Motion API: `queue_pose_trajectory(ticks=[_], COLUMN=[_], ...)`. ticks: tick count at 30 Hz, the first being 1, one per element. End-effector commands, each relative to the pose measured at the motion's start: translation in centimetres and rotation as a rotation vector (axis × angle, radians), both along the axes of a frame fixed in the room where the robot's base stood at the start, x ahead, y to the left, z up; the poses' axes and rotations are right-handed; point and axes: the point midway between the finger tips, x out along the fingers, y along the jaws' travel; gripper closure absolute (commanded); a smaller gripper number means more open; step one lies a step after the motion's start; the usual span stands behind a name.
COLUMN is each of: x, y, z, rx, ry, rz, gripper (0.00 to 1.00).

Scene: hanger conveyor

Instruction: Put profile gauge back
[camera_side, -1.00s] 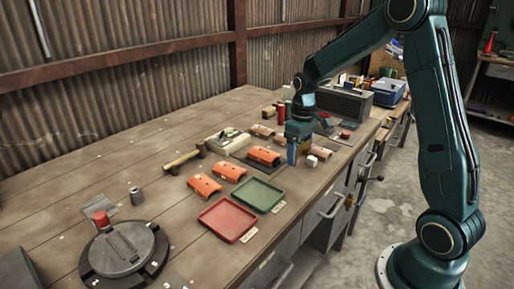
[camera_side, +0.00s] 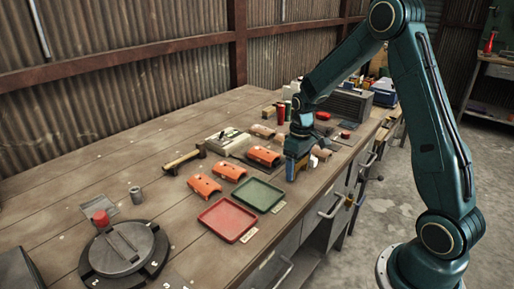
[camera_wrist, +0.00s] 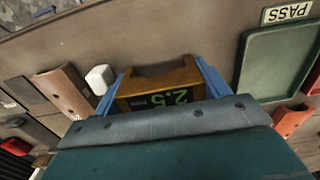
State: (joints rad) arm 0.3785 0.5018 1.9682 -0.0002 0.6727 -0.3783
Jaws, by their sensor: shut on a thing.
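The profile gauge (camera_wrist: 160,88) is a brass-yellow block with a curved notch along one edge and a green "2.5" on its dark face. My gripper (camera_wrist: 162,76) is shut on it, with one blue finger on each side. In the side view my gripper (camera_side: 293,174) hangs near the front edge of the bench, right of the green tray. There only a bit of the gauge (camera_side: 302,169) shows beside a blue finger. I cannot tell from the side view whether the gauge touches the bench.
The green tray (camera_side: 258,195) with a PASS label (camera_wrist: 287,12) and a red tray (camera_side: 228,220) lie left of my gripper. Several orange curved parts (camera_side: 230,172) lie behind them. A white block (camera_wrist: 99,78) stands close to one finger.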

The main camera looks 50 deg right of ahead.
Motion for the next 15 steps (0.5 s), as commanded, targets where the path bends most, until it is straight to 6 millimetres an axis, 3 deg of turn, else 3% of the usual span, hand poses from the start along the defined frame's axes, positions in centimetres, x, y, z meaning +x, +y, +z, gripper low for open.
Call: queue_pose_trajectory(ticks=[13, 14, 15], x=[0.03, 0.03, 0.03], y=[-0.02, -0.02, -0.02], z=[-0.33, -0.33, -0.33], rx=[-0.001, -0.001, -0.001], ry=[-0.002, -0.002, -0.002], rz=[0.000, 0.000, 0.000], gripper=[0.56, 0.20, 0.12])
